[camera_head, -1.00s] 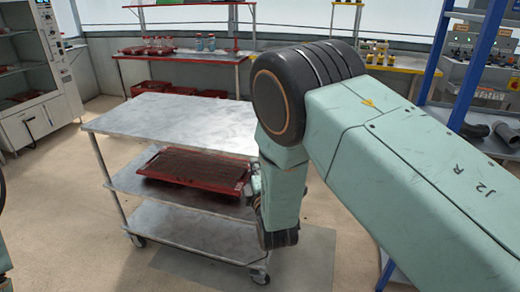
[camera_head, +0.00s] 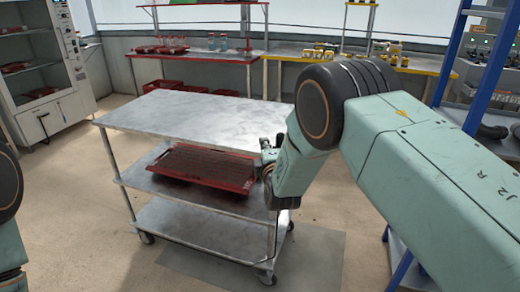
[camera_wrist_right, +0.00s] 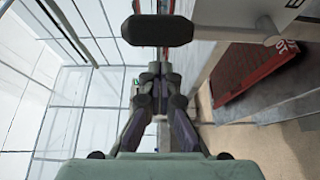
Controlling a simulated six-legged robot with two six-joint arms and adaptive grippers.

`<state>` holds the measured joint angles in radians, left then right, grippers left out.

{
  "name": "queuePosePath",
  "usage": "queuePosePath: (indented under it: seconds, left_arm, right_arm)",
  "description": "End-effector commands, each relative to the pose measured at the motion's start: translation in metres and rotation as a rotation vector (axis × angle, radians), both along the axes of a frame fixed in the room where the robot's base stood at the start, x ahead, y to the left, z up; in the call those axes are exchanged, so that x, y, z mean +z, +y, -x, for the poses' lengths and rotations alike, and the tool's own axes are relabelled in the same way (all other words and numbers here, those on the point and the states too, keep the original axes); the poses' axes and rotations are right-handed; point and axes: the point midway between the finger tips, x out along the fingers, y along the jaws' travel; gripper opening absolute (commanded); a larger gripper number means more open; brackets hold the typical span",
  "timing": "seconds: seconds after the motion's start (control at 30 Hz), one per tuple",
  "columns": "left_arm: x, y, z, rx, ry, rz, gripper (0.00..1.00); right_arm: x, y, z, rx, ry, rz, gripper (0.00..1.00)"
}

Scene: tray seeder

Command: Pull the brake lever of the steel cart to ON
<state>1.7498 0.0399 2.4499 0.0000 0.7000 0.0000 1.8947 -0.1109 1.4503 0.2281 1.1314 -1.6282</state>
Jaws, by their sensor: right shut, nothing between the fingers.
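The steel cart (camera_head: 200,113) stands in front of me with a bare top and two lower shelves. In the right wrist view, the brake lever (camera_wrist_right: 148,30) shows as a black rounded grip on a metal stem, running to a pivot on a pale plate (camera_wrist_right: 238,12) of the cart. My right gripper (camera_head: 268,148) is at the cart's right edge, below the top. In the right wrist view my right gripper (camera_wrist_right: 160,72) has its fingers together and empty, just short of the black grip and apart from it in the picture. My left gripper is out of view.
A dark red tray (camera_head: 205,167) lies on the cart's middle shelf; it also shows in the right wrist view (camera_wrist_right: 262,68). A blue rack post (camera_head: 462,75) stands at the right. The floor (camera_head: 80,200) left of the cart is clear.

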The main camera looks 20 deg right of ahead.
Motion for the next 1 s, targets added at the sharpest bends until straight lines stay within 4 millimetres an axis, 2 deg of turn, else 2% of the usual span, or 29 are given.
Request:
queuePosePath:
  seconds: [0.1,0.27,0.67,1.0]
  left_arm:
    - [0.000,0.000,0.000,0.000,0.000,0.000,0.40]
    - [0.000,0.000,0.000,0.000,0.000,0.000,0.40]
    - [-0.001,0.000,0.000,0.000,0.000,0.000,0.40]
    - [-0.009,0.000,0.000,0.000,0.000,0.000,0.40]
  right_arm:
    - [0.001,-0.012,0.005,-0.001,-0.001,0.000,0.00]
    - [0.001,-0.019,0.009,0.000,-0.002,0.000,0.00]
    - [0.001,-0.020,0.009,0.001,-0.003,0.000,0.00]
    - [0.001,-0.023,0.005,0.002,-0.003,0.000,0.00]
